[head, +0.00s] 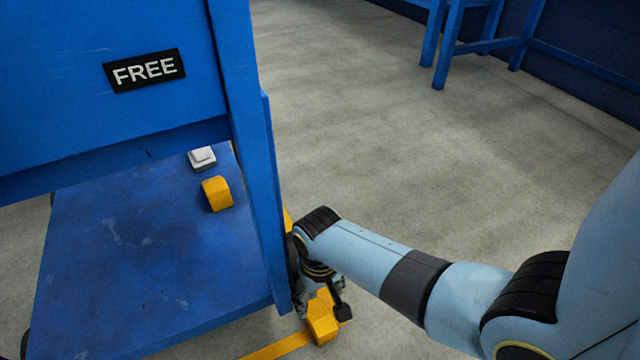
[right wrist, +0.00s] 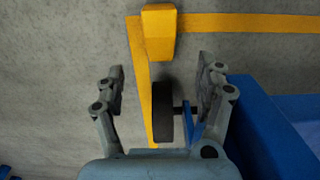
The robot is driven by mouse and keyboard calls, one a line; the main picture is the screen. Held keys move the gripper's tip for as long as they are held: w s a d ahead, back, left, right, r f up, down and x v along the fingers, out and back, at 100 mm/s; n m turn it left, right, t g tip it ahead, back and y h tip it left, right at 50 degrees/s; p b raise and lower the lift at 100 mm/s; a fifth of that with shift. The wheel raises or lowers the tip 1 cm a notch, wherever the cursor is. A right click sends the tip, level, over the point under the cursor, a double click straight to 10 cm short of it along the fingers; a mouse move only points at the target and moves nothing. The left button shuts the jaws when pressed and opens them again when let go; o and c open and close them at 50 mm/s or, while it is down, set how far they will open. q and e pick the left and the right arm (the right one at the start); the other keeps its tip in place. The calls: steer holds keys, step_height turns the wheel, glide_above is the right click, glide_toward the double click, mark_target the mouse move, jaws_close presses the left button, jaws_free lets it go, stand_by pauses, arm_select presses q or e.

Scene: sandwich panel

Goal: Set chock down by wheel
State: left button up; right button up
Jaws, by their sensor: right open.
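A yellow chock (head: 321,322) lies on the floor by the corner of the blue cart; the right wrist view shows it too (right wrist: 159,33). The arm and cart leg hide most of the wheel in the head view. My right gripper (head: 322,300) is open at the cart corner. In the right wrist view its fingers (right wrist: 157,80) are spread either side of the wheel, and the chock lies beyond the fingertips, not held. My left gripper is not in view.
The blue cart's lower shelf (head: 150,260) carries another yellow chock-like block (head: 217,194) and a pale block (head: 202,158). A FREE sign (head: 144,71) is on its upper panel. Yellow floor tape (right wrist: 250,23) runs by the wheel. The floor to the right (head: 430,170) is clear.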

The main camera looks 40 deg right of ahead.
steer(key=s+d+r+n+t, duration=0.2)
steer(key=s+d+r+t, duration=0.15)
steer(key=s+r, duration=0.4)
steer(key=s+r+t, duration=0.2)
steer(key=r, duration=0.5)
steer(key=s+a+r+n+t, duration=0.1)
steer(key=s+r+t, duration=0.1)
steer(key=r, duration=0.5)
steer(key=shift+r+n+t, duration=0.15)
steer(key=shift+n+t, duration=0.15)
steer(key=shift+t, duration=0.25)
steer(key=shift+s, duration=0.1)
